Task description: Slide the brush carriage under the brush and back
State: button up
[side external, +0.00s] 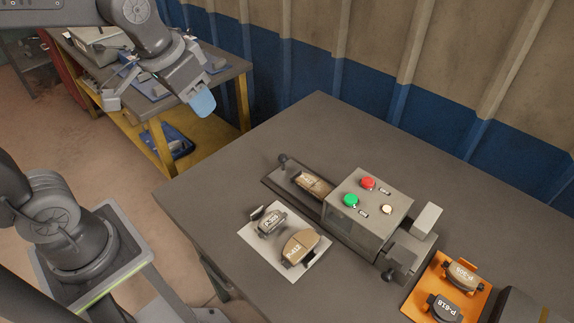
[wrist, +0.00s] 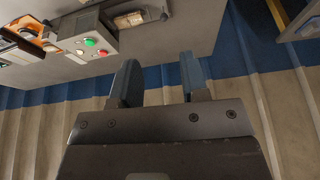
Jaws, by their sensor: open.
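The brush machine (side external: 366,215) is a grey box with green, red and white buttons on the grey table. A narrow dark carriage track (side external: 280,184) sticks out of its left side, with a small knob (side external: 283,159) at its far end. A brown brake shoe (side external: 313,184) lies on the carriage, outside the box. The brush is hidden inside the box. In the wrist view the box (wrist: 90,45) and the shoe (wrist: 130,19) are at the upper left. My gripper (wrist: 158,82) is open and empty, with blue fingers. In the side view my gripper (side external: 200,103) is up left, away from the machine.
A white mat (side external: 254,244) in front of the machine holds two brake shoes, P-301 (side external: 269,223) and P-412 (side external: 299,248). An orange tray (side external: 413,297) at the lower right holds two more. A ribbed wall (side external: 430,70) stands behind. The table's left part is clear.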

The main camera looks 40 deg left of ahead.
jog(key=shift+o, duration=0.9)
jog(key=w+f+g, duration=0.2)
jog(key=w+f, duration=0.3)
jog(key=w, duration=0.6)
jog(key=shift+w+d+m, duration=0.25)
jog(key=shift+w+m, duration=0.05)
jog(key=shift+m, duration=0.1)
jog(key=g, duration=0.2)
send_over(283, 155)
notch_tip(283, 155, down, 9)
jog(key=shift+m, duration=0.4)
notch_tip(283, 155, down, 15)
jog(key=shift+a+r, duration=0.1)
jog(key=shift+r, duration=0.1)
grip_shut()
